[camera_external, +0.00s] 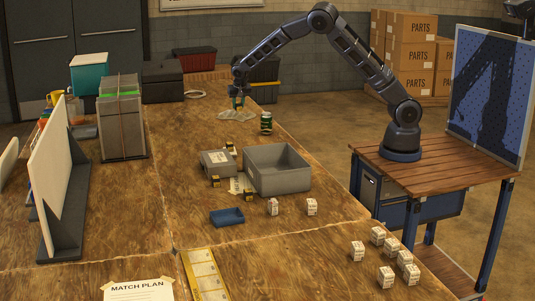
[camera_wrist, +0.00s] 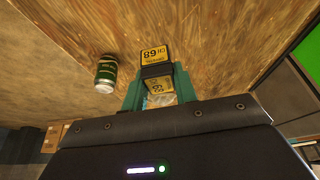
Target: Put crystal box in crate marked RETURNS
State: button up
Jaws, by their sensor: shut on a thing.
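My gripper (camera_external: 238,103) is low over the far part of the long wooden table. In the wrist view its teal fingers (camera_wrist: 158,88) are shut on a small black crystal box (camera_wrist: 155,56) with yellow labels reading "CH 68". The held box is too small to make out in the external view. I cannot read a RETURNS mark on any container. An open grey crate (camera_external: 263,182) stands mid-table; dark crates (camera_external: 262,92) and a red crate (camera_external: 195,60) stand at the far end.
A green can (camera_external: 266,122) stands near my gripper and shows in the wrist view (camera_wrist: 106,73). Crumpled clear plastic (camera_external: 237,114) lies under the gripper. A blue tray (camera_external: 227,217) and several white boxes (camera_external: 386,277) are nearer. Tall grey cases (camera_external: 122,128) stand left.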

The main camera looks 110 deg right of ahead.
jog(key=w+a, duration=0.2)
jog(key=a, duration=2)
jog(key=s+a, duration=0.4)
jog(key=a, duration=0.6)
jog(key=s+a, duration=0.4)
jog(key=a, duration=0.6)
jog(key=f, duration=1.9)
jog(key=shift+w+d+f, duration=0.15)
jog(key=shift+d+f, duration=0.05)
jog(key=shift+f, duration=0.1)
jog(key=shift+f, duration=0.1)
jog(key=o, duration=0.9)
jog(key=shift+o, duration=0.2)
